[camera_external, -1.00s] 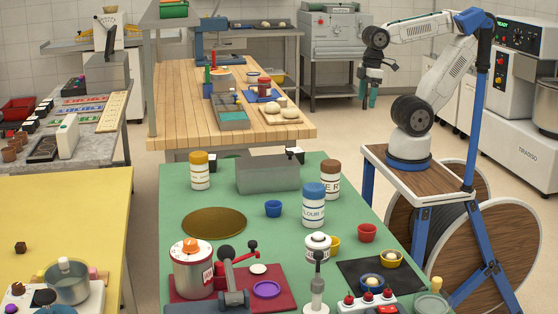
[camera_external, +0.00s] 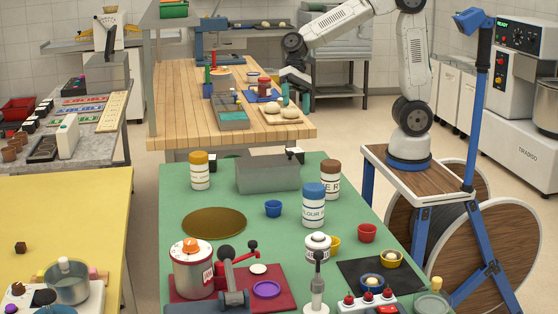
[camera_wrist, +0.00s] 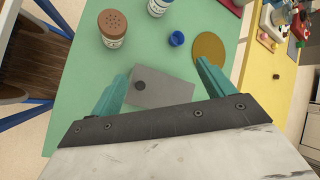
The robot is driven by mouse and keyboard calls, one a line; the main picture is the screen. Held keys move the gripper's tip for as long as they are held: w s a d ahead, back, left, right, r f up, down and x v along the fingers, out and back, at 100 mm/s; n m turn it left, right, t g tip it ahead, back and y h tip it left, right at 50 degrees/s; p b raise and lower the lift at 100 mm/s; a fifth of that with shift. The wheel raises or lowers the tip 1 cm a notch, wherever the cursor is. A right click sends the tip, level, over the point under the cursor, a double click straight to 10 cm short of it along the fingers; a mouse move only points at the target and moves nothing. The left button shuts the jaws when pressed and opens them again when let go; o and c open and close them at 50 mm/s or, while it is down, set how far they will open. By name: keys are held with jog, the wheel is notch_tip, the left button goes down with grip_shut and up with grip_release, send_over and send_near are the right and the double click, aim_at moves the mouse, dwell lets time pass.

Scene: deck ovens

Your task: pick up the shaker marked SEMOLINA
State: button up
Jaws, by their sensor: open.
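Three shakers stand upright on the green table (camera_external: 240,283). One has a yellow cap (camera_external: 200,170); its label is too small to read, and I do not see it in the wrist view. One has a blue cap (camera_external: 313,205) and a label reading FLOUR. One has a brown cap (camera_external: 330,180) with a partly hidden label; its holed cap shows in the wrist view (camera_wrist: 112,24). I cannot read SEMOLINA on any. My gripper (camera_external: 296,95) is open and empty, in the air beyond the green table; in the wrist view its teal fingers (camera_wrist: 162,72) are spread apart.
A grey metal box (camera_external: 267,177) stands between the yellow-capped and brown-capped shakers; it shows below my fingers in the wrist view (camera_wrist: 168,92). A blue cup (camera_external: 273,208) and a brown round plate (camera_external: 214,222) are nearby. The wooden table (camera_external: 180,95) behind holds trays and dough.

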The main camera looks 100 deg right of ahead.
jog(key=w+d+f+m+t+y, duration=0.15)
jog(key=w+f+m, duration=0.25)
jog(key=w, duration=0.5)
jog(key=w+d+f+m+t+y, duration=0.15)
jog(key=w+f+m, duration=0.25)
jog(key=w, duration=0.4)
jog(key=m+t, duration=0.4)
jog(key=m, duration=0.3)
send_near(194, 173)
jog(key=x, duration=0.6)
jog(key=shift+w+a+f, duration=0.1)
jog(key=shift+w+a, duration=0.05)
jog(key=shift+a, duration=0.05)
jog(key=c, duration=1.2)
